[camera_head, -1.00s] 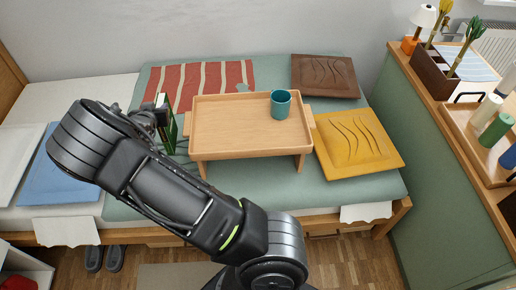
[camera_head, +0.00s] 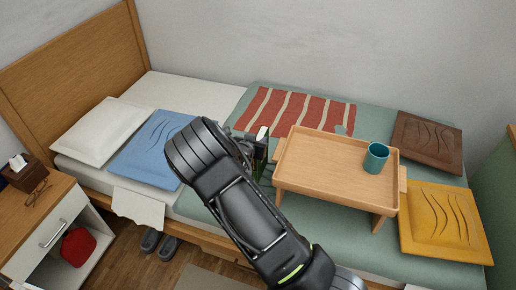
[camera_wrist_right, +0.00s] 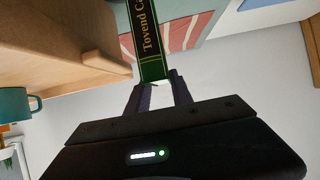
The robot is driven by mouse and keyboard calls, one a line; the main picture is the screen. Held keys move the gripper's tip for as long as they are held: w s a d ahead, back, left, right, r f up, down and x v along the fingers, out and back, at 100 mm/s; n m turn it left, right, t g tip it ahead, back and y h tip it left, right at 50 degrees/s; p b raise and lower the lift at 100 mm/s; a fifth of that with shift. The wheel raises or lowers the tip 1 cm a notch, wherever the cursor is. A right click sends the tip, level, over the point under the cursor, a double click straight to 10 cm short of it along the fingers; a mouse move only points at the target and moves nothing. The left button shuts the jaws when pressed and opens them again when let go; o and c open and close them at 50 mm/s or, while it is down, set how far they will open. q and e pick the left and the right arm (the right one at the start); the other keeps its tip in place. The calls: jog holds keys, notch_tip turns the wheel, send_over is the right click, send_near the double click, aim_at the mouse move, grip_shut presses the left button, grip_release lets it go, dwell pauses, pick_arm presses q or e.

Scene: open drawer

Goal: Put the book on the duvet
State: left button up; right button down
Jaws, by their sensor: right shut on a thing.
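A dark green book (camera_head: 261,155) with yellow lettering on its spine stands upright just left of the wooden bed tray. My right gripper (camera_head: 248,148), partly hidden behind my forearm in the head view, is shut on it. In the right wrist view the fingers (camera_wrist_right: 156,92) close around the lower end of the book's spine (camera_wrist_right: 147,40). The sage green duvet (camera_head: 325,214) covers the middle and right of the bed, under the tray. Whether the book touches the duvet is hidden. My left gripper is not in view.
The bed tray (camera_head: 325,165) holds a teal cup (camera_head: 376,158). A striped red blanket (camera_head: 300,108) lies behind it. Yellow (camera_head: 445,220) and brown (camera_head: 428,142) cushions lie to the right, blue (camera_head: 150,150) and white (camera_head: 100,132) pillows to the left. A nightstand (camera_head: 45,215) stands at far left.

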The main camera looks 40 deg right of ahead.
jog(key=shift+f, duration=1.8)
jog(key=shift+f, duration=0.15)
jog(key=c, duration=1.1)
grip_release()
